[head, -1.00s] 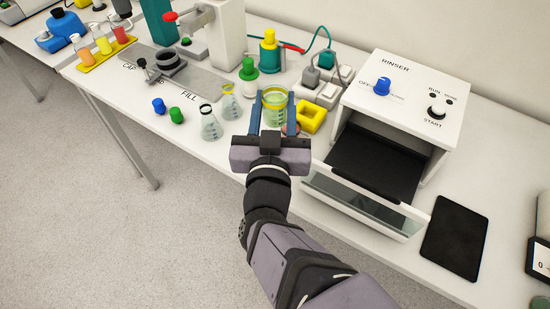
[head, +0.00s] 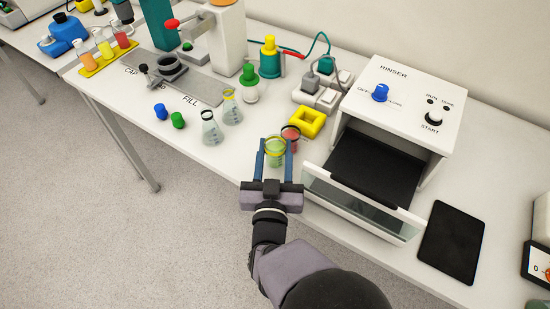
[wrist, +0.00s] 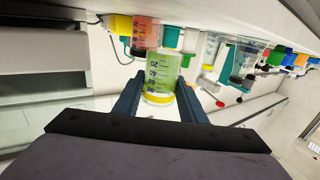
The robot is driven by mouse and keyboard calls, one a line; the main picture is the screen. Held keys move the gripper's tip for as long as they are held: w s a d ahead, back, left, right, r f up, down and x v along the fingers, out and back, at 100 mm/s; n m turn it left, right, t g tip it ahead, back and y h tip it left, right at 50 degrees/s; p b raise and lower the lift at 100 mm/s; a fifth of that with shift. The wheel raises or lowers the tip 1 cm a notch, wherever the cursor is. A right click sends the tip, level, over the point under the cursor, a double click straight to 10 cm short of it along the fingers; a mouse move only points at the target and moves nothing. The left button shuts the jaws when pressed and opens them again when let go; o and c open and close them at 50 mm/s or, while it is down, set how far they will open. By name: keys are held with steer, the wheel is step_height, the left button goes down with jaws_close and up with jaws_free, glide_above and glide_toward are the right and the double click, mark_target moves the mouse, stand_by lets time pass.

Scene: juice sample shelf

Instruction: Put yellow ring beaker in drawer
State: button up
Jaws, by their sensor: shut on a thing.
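The yellow ring beaker (head: 275,154) is clear glass with a yellow band at its rim and green liquid inside. My gripper (head: 274,148) is shut on it, one blue finger on each side, near the bench's front edge. The wrist view also shows the beaker (wrist: 163,72) between the fingers (wrist: 158,90), its yellow ring nearest the palm. I cannot tell whether its base is clear of the bench. The rinser's drawer (head: 358,208) is pulled open to the right of my gripper, with a dark, empty-looking interior and a glass front.
A beaker of red liquid (head: 291,133) stands just behind the held one. A yellow block (head: 307,122) is left of the rinser (head: 415,95). Two flasks (head: 211,130) stand further left. A black tablet (head: 452,242) lies right of the drawer.

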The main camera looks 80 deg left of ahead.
mark_target(275, 167)
steer(key=shift+f, duration=1.85)
steer(key=shift+f, duration=0.25)
steer(key=o, duration=1)
steer(key=shift+r, duration=0.1)
steer(key=shift+o, duration=0.2)
steer(key=shift+o, duration=0.5)
steer(key=shift+p+v, duration=0.35)
steer(key=shift+v, duration=2.2)
